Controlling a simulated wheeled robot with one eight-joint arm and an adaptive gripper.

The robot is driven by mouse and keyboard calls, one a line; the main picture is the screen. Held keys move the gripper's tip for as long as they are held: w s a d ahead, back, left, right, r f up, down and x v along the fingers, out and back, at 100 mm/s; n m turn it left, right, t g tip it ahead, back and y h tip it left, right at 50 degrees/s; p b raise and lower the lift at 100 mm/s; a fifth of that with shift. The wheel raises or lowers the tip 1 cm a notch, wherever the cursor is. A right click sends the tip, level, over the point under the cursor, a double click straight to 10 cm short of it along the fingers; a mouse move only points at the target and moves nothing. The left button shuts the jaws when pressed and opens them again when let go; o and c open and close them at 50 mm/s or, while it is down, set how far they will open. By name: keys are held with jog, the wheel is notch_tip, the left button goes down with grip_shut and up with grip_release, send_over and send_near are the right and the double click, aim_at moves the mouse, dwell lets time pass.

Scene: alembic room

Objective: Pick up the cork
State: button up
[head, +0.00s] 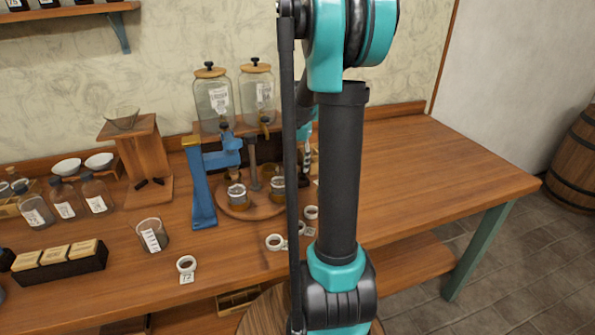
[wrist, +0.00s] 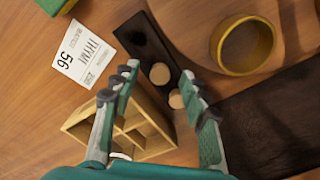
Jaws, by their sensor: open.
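In the wrist view my gripper (wrist: 159,76) is open, with one finger on each side of two small round tan pieces that look like corks. One cork (wrist: 160,73) lies on or in a narrow dark holder, and the other cork (wrist: 176,99) lies close to it, nearer the right finger. Both appear between or just beyond the fingers, and neither is gripped. I cannot tell which one the task means. In the head view my arm hides most of my gripper and the corks cannot be made out.
A divided wooden box (wrist: 150,134) lies beneath the fingers. The dark holder (wrist: 146,42), a paper label (wrist: 84,54), a brass-coloured round vessel (wrist: 224,50) and a dark board (wrist: 270,125) surround them. The blue stand (head: 203,185) is left of my arm; the table's right side (head: 430,165) is clear.

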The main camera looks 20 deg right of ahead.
jog(key=shift+f, duration=0.2)
jog(key=shift+c, duration=0.6)
jog(key=c, duration=0.7)
jog(key=shift+o, duration=0.2)
jog(key=shift+r, duration=0.1)
